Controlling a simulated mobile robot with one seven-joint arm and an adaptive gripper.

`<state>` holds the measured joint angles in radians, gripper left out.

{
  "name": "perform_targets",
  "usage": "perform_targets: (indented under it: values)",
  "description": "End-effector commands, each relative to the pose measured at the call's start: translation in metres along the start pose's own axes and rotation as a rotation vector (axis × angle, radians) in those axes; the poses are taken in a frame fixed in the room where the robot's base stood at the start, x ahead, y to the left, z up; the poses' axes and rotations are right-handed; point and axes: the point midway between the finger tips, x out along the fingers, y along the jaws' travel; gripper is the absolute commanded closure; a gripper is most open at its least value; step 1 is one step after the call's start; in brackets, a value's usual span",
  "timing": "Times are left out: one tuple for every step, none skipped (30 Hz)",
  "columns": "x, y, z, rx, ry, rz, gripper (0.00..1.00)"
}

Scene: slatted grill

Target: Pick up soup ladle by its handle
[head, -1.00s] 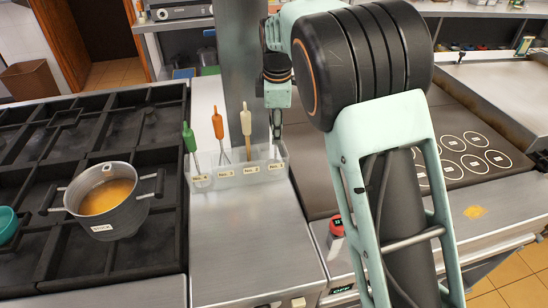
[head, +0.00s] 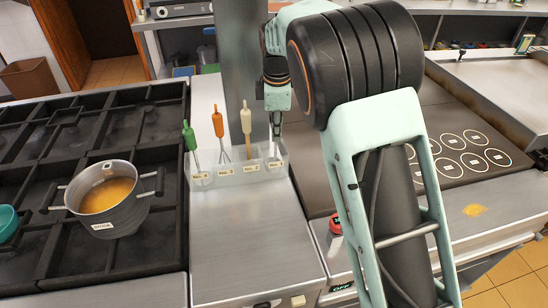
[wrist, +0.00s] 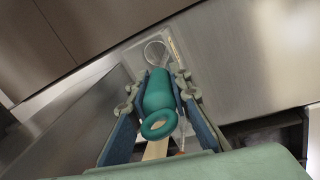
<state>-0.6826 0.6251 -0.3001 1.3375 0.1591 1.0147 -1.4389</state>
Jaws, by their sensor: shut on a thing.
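The soup ladle (wrist: 158,95) has a teal handle with a ring at its end. In the wrist view the handle lies between my two fingers. My gripper (wrist: 159,84) is shut on this handle. In the head view my gripper (head: 277,112) is above the right-end slot of a clear utensil holder (head: 225,179). The ladle's thin shaft (head: 275,140) runs down from it into that slot. The handle is hidden by my gripper in the head view. A round shape shows beyond the handle in the wrist view, inside the holder.
Green (head: 190,137), orange (head: 218,125) and cream (head: 246,122) handled utensils stand in the holder to the left of my gripper. A pot of orange soup (head: 106,200) sits on the black stove grate (head: 120,255). The steel counter (head: 245,235) in front is clear.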

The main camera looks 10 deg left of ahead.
Motion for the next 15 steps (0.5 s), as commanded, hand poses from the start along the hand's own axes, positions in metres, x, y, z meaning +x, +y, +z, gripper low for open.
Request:
perform_targets:
  values:
    - [-0.001,0.0,0.0,0.0,0.0,0.001,1.0]
    - [-0.001,0.001,0.0,0.0,0.0,0.002,1.0]
    - [-0.001,0.001,0.0,0.0,0.0,0.002,1.0]
    - [-0.001,0.001,0.0,0.0,0.0,0.002,1.0]
    - [-0.001,0.001,0.0,0.0,0.0,0.002,1.0]
    - [-0.001,0.001,0.0,0.0,0.0,0.002,1.0]
    - [-0.001,0.001,0.0,0.0,0.0,0.002,1.0]
    - [-0.001,0.001,0.0,0.0,0.0,0.002,1.0]
    - [-0.002,0.001,0.0,0.0,0.001,0.002,1.0]
    - [-0.003,0.001,0.0,0.0,0.001,0.003,1.0]
    - [-0.004,0.002,0.0,0.0,0.001,0.003,1.0]
    - [-0.006,0.002,0.0,0.0,0.001,0.004,1.0]
    - [-0.008,0.003,-0.001,0.0,0.002,0.005,1.0]
    - [-0.011,0.004,-0.001,-0.001,0.002,0.005,1.0]
    - [-0.015,0.004,-0.001,-0.001,0.003,0.005,1.0]
